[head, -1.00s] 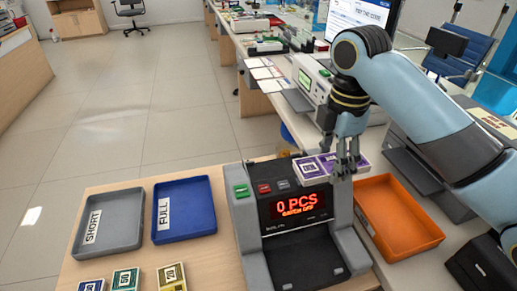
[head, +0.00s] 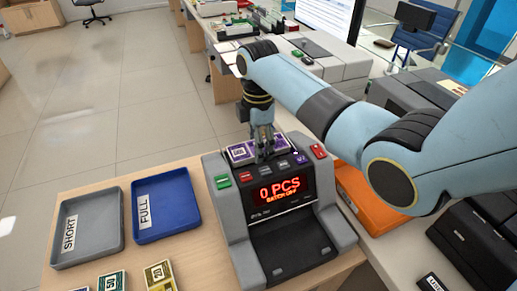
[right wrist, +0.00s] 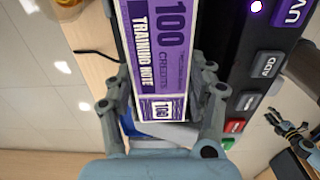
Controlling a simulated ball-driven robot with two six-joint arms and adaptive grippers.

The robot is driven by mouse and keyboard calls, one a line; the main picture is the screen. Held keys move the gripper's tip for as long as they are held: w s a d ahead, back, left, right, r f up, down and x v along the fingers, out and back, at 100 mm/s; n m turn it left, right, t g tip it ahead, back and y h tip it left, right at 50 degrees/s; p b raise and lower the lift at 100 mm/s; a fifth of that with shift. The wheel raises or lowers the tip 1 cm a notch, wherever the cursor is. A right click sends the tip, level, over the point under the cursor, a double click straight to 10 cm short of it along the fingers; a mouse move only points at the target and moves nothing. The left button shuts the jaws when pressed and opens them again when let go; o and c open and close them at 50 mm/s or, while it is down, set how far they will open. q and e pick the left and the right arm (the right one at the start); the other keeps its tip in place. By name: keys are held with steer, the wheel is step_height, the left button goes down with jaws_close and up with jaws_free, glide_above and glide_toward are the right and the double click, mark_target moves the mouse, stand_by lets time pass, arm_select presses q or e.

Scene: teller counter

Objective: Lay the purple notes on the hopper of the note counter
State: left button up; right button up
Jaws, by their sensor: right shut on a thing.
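The purple notes (head: 243,152) are at the top back of the note counter in the head view, in the grip of my right gripper (head: 264,156). In the right wrist view the purple notes (right wrist: 156,60) show "100" and "TRAINING NOTE" between the two fingers of my right gripper (right wrist: 160,92). The note counter (head: 282,248) is grey and black, and its display reads "0 PCS" and "BATCH OFF". The hopper is mostly hidden behind the gripper and notes; I cannot tell whether the notes touch it.
A grey SHORT tray (head: 87,247) and a blue FULL tray (head: 166,222) lie left of the counter. Several note bundles (head: 159,274) sit at the front left. An orange tray (head: 352,182) is to the right, partly under my right arm.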

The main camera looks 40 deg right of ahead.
arm_select(q)
steer(key=shift+s, duration=0.4)
arm_select(e)
steer(key=shift+f, duration=1)
arm_select(q)
steer(key=shift+f, duration=0.1)
arm_select(e)
steer(key=shift+f, duration=0.15)
steer(key=o, duration=1.2)
step_height(320, 180, up, 12)
